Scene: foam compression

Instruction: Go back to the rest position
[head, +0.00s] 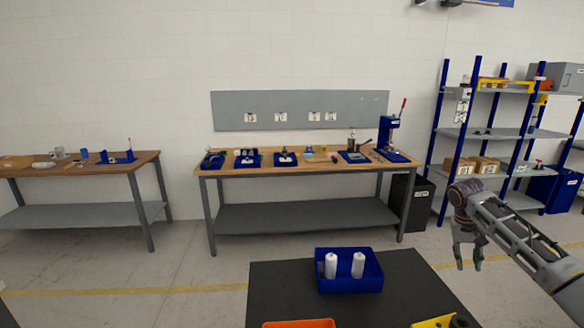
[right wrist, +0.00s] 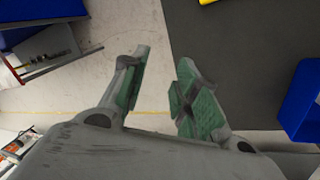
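My right gripper (head: 468,262) hangs with its fingers down at the right of the head view, to the right of the dark table (head: 285,285). In the right wrist view my right gripper (right wrist: 162,85) has its two green-padded fingers apart, with nothing between them. Bare floor and the dark table's edge show beyond the fingers. My left gripper is not in either view.
A blue bin (head: 330,281) with two white bottles (head: 358,265) stands on the dark table. An orange tray (head: 300,323) and a yellow item (head: 436,321) lie nearer. Workbenches (head: 300,168) and a shelf rack (head: 490,133) stand behind. Floor between is clear.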

